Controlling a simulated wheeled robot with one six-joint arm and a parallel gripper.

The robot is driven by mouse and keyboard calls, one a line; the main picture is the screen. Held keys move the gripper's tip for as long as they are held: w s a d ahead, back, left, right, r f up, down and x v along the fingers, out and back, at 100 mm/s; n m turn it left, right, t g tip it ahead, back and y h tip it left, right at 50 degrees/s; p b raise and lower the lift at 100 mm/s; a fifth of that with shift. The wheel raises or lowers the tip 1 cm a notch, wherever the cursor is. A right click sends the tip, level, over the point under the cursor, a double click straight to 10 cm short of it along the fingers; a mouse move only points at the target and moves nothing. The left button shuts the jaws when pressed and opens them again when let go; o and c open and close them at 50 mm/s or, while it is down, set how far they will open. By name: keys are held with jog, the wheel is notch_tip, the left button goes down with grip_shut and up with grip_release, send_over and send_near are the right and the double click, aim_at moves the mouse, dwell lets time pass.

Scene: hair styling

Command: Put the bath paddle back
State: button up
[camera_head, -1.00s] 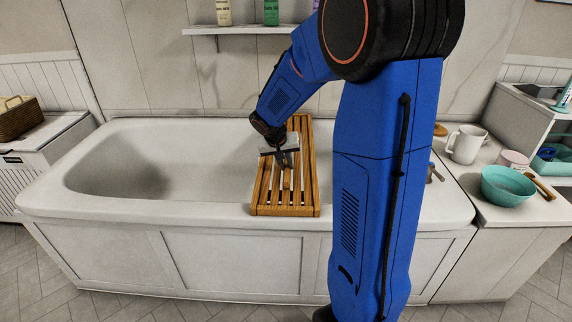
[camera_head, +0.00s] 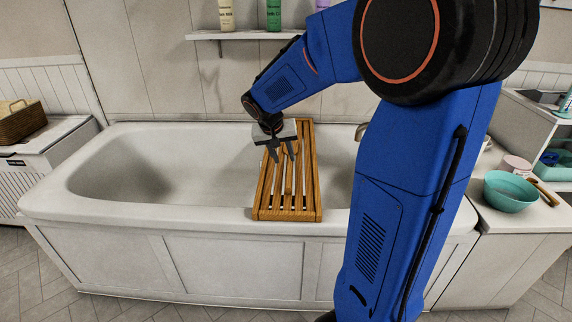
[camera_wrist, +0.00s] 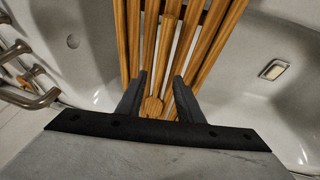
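A slatted wooden bath rack (camera_head: 313,180) lies across the white tub; it also shows in the wrist view (camera_wrist: 122,40). A slim wooden piece with a rounded end (camera_wrist: 153,107), which looks like the bath paddle, lies along the middle of the rack. The rounded end shows between my finger bases in the wrist view; in the head view I cannot pick it out surely from the slats. My gripper (camera_head: 282,157) is over the rack, fingers pointing down, open and empty. The fingers (camera_wrist: 160,75) stand apart in the wrist view. Their height above the rack is hard to tell.
The tub (camera_head: 150,180) is empty. A wall shelf (camera_head: 240,35) with bottles is above it. A turquoise bowl (camera_head: 510,191) and a wooden-handled item (camera_head: 543,191) are on the right counter. A wicker basket (camera_head: 20,122) stands at left. My blue arm hides part of the right side.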

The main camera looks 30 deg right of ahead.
jog(key=v, duration=0.8)
jog(key=s+a+f+n+y, duration=0.1)
jog(key=s+a+n, duration=0.1)
jog(key=s, duration=0.7)
jog(key=s+a+f+n+t+y, duration=0.1)
jog(key=s+a+n, duration=0.1)
jog(key=s+a, duration=0.3)
jog(key=s+a+f+n+t+y, duration=0.1)
jog(key=s+a+f+n+y, duration=0.1)
jog(key=s, duration=1.2)
jog(key=shift+a, duration=0.8)
